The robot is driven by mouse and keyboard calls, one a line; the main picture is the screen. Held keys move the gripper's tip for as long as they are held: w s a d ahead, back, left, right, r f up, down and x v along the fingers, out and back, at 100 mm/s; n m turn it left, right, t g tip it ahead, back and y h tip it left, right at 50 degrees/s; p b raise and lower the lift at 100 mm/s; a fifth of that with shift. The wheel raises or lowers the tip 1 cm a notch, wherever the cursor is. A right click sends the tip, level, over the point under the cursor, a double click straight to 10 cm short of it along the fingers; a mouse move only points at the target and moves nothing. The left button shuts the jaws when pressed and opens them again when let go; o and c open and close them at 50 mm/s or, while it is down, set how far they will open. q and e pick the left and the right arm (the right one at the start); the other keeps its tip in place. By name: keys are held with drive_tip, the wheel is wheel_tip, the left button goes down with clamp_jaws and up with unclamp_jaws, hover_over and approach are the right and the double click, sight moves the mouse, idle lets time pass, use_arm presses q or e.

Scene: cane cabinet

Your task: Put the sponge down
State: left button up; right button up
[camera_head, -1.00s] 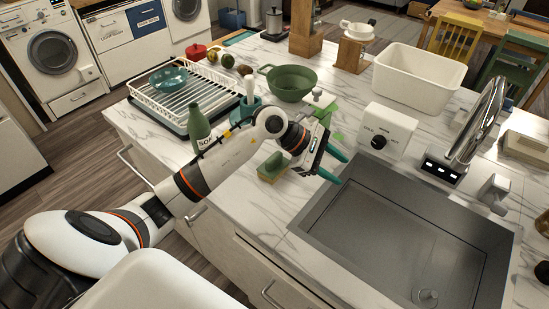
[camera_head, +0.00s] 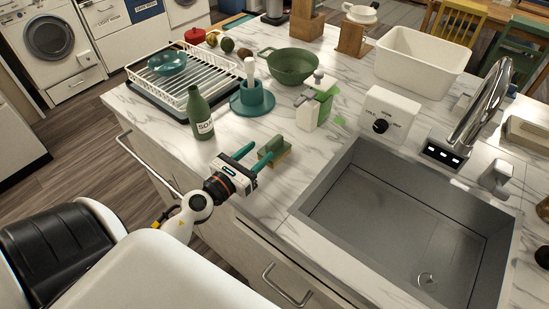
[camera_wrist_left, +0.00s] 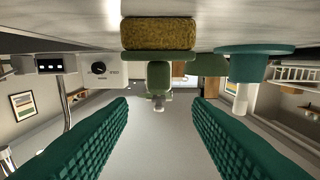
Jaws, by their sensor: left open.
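The sponge (camera_head: 274,153), green with a yellowish-brown layer, rests on the marble counter left of the sink. In the left wrist view, which shows the counter at the top, the sponge (camera_wrist_left: 158,33) is beyond the fingers, centred between them. My left gripper (camera_head: 254,157) is low at the counter's near edge, its teal fingers pointing toward the sponge. The fingers (camera_wrist_left: 160,118) are spread apart with nothing between them. In the head view the farther finger reaches near the sponge; contact cannot be told. My right gripper is not in view.
A green bottle (camera_head: 200,114), a teal holder with a white handle (camera_head: 252,98) and a white-and-green dispenser (camera_head: 315,105) stand behind the sponge. The dish rack (camera_head: 188,88) is farther left. The sink (camera_head: 400,225) is at right. Bare counter lies between sponge and sink.

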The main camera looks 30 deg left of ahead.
sight(275, 144)
use_arm(q)
wheel_tip(275, 144, down, 2)
drive_tip(key=shift+f+b, duration=0.2)
drive_tip(key=shift+b, duration=0.3)
drive_tip(key=shift+w+d+r+p, duration=0.15)
drive_tip(key=shift+w+r+p, duration=0.2)
drive_tip(key=shift+w+p, duration=0.35)
drive_tip(key=shift+w+f, duration=0.15)
drive_tip(key=shift+w, duration=0.5)
drive_tip(key=w+p, duration=0.1)
drive_tip(key=w, duration=0.3)
drive_tip(key=shift+w+d, duration=0.15)
drive_tip(key=shift+d, duration=0.05)
drive_tip(key=shift+w, duration=0.3)
clamp_jaws()
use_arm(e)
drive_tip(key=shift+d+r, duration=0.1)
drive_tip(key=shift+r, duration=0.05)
